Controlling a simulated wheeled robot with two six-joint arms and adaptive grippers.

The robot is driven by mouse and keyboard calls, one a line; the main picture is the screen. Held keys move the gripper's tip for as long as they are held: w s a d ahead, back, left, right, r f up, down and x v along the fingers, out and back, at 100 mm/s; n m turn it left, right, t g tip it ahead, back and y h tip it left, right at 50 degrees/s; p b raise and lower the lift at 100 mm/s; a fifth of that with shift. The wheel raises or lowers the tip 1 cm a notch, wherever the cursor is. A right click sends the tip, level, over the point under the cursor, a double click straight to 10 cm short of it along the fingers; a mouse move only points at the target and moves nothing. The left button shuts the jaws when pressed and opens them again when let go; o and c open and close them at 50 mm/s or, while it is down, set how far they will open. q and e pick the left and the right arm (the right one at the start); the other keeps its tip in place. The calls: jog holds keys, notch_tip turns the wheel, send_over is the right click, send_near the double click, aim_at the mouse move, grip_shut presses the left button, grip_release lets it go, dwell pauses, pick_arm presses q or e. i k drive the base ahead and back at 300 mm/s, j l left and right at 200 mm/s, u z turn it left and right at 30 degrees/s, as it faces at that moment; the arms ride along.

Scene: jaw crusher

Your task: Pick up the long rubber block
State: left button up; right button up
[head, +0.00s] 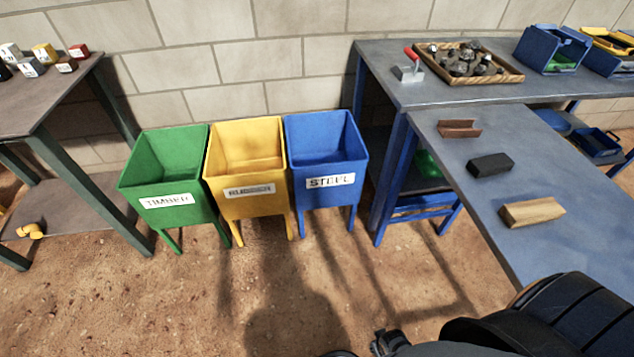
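A black block (491,164), which looks like the long rubber block, lies flat on the blue-grey bench on the right. It is between a brown channel-shaped piece (459,129) and a light wooden block (532,212). My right arm comes in from the lower right, and part of its dark gripper (382,343) shows at the bottom edge, over the floor and well apart from the black block. Most of that gripper is cut off, so I cannot tell whether it is open. My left gripper is not in view.
Green (168,165), yellow (246,160) and blue (326,150) bins labelled timber, rubber and steel stand by the wall. A tray of dark rocks (468,62), a red-handled scoop (408,70) and blue boxes (552,48) sit on the back bench. Small blocks lie on the left table (40,95).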

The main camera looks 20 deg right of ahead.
aim_at(485, 165)
jog(key=z, duration=1.85)
jog(key=j+u, duration=0.15)
jog(key=j, duration=2)
